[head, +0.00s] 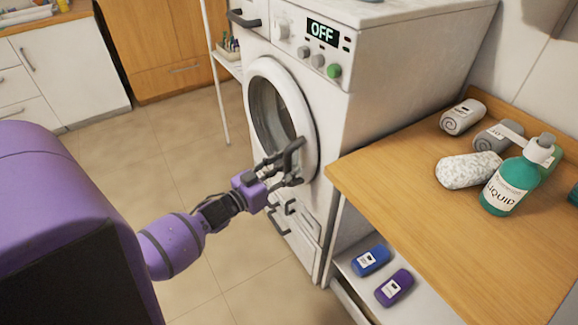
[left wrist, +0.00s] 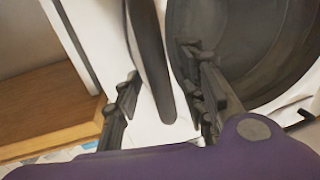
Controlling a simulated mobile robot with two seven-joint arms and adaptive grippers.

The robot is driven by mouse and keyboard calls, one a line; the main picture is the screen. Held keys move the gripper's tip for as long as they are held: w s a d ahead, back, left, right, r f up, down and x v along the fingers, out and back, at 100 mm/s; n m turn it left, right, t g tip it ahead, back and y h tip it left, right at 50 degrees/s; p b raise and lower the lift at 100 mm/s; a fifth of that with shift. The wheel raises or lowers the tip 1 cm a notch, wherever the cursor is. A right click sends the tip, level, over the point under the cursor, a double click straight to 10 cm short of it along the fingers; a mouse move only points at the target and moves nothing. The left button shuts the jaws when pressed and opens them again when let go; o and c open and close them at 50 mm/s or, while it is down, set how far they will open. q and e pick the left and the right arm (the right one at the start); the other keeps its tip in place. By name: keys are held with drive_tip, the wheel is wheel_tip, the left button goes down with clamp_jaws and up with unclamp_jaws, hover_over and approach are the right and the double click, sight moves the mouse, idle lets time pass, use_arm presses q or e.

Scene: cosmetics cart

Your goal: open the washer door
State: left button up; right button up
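The white washer (head: 335,112) stands in the middle of the head view with its panel reading OFF. Its round door (head: 306,112), with a white ring and dark glass, looks shut. My left gripper (head: 289,162) is at the lower right part of the door and hides some of its rim. In the left wrist view, a dark curved handle bar (left wrist: 151,62) runs between the two fingers of my left gripper (left wrist: 163,97). The fingers are apart, one on each side of the bar, with gaps visible. The dark door glass (left wrist: 250,45) is to the right. My right gripper is not in view.
A wooden counter (head: 440,215) right of the washer holds a green liquid bottle (head: 508,185) and rolled towels (head: 463,117). Blue (head: 371,260) and purple (head: 394,288) packs lie on a shelf below. The tiled floor (head: 170,150) left of the washer is clear.

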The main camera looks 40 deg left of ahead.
use_arm(q)
drive_tip(key=shift+w+d, duration=0.15)
drive_tip(key=shift+w, duration=0.4)
drive_tip(key=shift+c, duration=0.2)
clamp_jaws()
